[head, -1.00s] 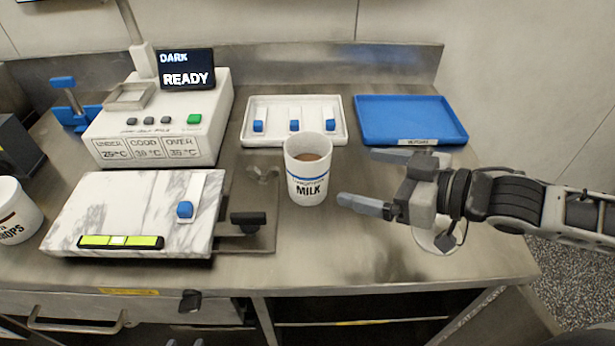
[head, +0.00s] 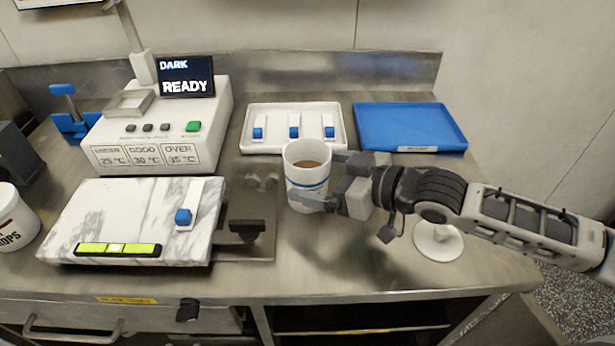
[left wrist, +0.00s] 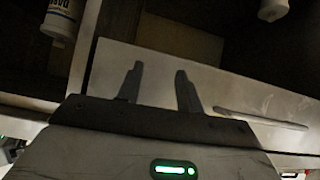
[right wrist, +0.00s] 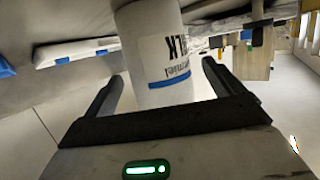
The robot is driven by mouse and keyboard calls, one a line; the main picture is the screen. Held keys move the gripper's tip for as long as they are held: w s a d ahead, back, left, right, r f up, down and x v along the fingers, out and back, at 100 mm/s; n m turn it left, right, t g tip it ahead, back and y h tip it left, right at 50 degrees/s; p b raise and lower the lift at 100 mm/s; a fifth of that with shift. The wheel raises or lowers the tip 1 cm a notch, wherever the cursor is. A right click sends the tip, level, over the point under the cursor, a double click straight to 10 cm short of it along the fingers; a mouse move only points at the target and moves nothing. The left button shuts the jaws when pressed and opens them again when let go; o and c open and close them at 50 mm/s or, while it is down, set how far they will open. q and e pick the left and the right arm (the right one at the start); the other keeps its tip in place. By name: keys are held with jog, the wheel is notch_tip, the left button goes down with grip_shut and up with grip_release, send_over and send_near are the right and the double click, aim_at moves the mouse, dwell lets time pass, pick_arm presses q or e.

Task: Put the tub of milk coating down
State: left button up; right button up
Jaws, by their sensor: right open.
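The tub of milk coating (head: 306,168) is a white cup with a blue band and brown contents. It stands upright on the steel worktop (head: 350,260), right of the marble slab. My right gripper (head: 322,181) is open, with its fingers on either side of the tub, hiding part of its front label. In the right wrist view the tub (right wrist: 158,45) stands between the spread fingers, with gaps visible at both sides. My left gripper (left wrist: 160,69) is open and empty over a drawer front or counter edge; it is outside the head view.
A marble slab (head: 110,215) with a yellow-green level lies left of the tub. Behind are a white tray (head: 270,146) with blue-knobbed pieces and a blue tray (head: 410,125). A machine (head: 160,145) reads DARK READY. A white disc (head: 438,240) lies at right. Worktop in front of the tub is clear.

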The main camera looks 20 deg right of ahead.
aim_at(307, 161)
jog(key=x, duration=0.3)
jog(key=shift+a, duration=0.1)
jog(key=c, duration=1.2)
jog(key=shift+w, duration=0.1)
jog(key=shift+c, duration=1.1)
jog(key=shift+r, duration=0.15)
